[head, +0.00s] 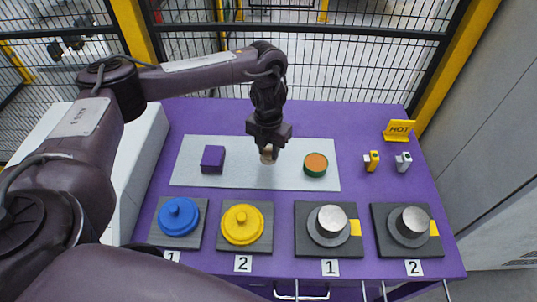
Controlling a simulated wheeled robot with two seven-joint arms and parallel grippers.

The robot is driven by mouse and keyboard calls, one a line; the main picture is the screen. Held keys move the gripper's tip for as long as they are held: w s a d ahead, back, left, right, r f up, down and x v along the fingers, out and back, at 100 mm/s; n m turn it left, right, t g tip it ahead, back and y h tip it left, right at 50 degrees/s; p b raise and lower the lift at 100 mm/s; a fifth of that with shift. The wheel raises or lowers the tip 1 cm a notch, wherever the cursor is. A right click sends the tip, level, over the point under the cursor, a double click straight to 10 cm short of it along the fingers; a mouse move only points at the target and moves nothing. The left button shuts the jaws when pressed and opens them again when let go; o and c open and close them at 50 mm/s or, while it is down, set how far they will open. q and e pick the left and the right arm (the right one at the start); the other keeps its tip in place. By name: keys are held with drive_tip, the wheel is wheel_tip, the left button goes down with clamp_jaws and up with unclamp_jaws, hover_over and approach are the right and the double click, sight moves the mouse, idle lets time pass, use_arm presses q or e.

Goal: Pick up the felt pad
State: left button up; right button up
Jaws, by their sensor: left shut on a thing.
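The felt pad appears to be the small beige piece (267,157) under my left gripper (267,149), over the white mat (250,182). My left gripper points down and is shut on this piece, with the fingers hiding part of it. I cannot tell whether the piece touches the mat or hangs just above it. A purple cube (212,160) stands on the mat to the left. A green cylinder with an orange top (315,165) stands on the mat to the right. My right gripper is not in view.
On the purple table (350,130), a blue knobbed disc (178,217), a yellow one (243,224) and two silver cylinders (331,221) (412,221) sit on dark plates in front. A yellow HOT sign (399,130) and two small blocks stand right. Mesh fencing (370,50) closes the back.

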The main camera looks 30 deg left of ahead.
sight(269, 148)
use_arm(q)
wheel_tip(269, 148, up, 15)
drive_tip(key=p, duration=0.2)
drive_tip(key=shift+f+p, duration=0.15)
drive_tip(key=shift+p, duration=0.2)
drive_tip(key=o, duration=0.3)
drive_tip(key=shift+c, duration=1.1)
